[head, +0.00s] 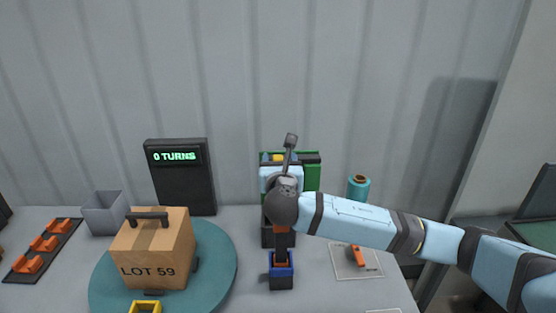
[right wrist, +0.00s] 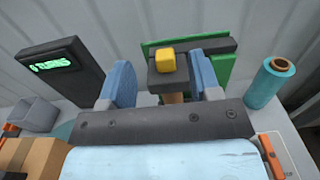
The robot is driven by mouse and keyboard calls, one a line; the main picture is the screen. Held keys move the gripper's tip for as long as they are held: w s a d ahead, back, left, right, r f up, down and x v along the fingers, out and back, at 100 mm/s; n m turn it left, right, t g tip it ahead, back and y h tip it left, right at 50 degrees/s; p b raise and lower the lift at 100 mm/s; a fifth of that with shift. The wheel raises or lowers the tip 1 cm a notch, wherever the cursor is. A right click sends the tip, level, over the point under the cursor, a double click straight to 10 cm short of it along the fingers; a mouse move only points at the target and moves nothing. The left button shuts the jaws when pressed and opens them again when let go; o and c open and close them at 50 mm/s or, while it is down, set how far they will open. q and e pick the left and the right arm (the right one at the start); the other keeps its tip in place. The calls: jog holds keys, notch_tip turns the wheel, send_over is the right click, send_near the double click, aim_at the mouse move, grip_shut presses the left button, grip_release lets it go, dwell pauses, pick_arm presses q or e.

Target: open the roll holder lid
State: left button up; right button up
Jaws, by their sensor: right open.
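The roll holder is a green housing (head: 313,178) at the back of the table; it also shows in the right wrist view (right wrist: 228,68). A dark lid bar (right wrist: 210,46) lies across its top. A yellow tab (right wrist: 165,59) sits on the bar's left end and also shows in the head view (head: 278,157). My right gripper (right wrist: 161,68) is open, its two blue fingers on either side of the tab end. I cannot tell whether they touch it. In the head view my right gripper (head: 281,172) hides the holder's left front. My left gripper is not in view.
A teal roll (head: 358,188) stands right of the holder. A box marked LOT 59 (head: 150,250) sits on a round teal turntable (head: 222,262). A dark display (head: 182,180) reads 0 TURNS. A grey bin (head: 105,213) and a rack of orange pieces (head: 42,248) stand left.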

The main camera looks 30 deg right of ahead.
aim_at(278, 158)
jog(key=w+d+f, duration=0.1)
jog(key=w+f, duration=0.2)
jog(key=w+d+f, duration=0.1)
jog(key=w, duration=0.1)
jog(key=shift+w+d+f+p, duration=0.2)
jog(key=shift+w+d+p, duration=0.1)
jog(key=shift+p, duration=0.1)
jog(key=shift+w+d, duration=0.35)
jog(key=shift+w, duration=0.25)
jog(key=shift+c, duration=0.2)
grip_shut()
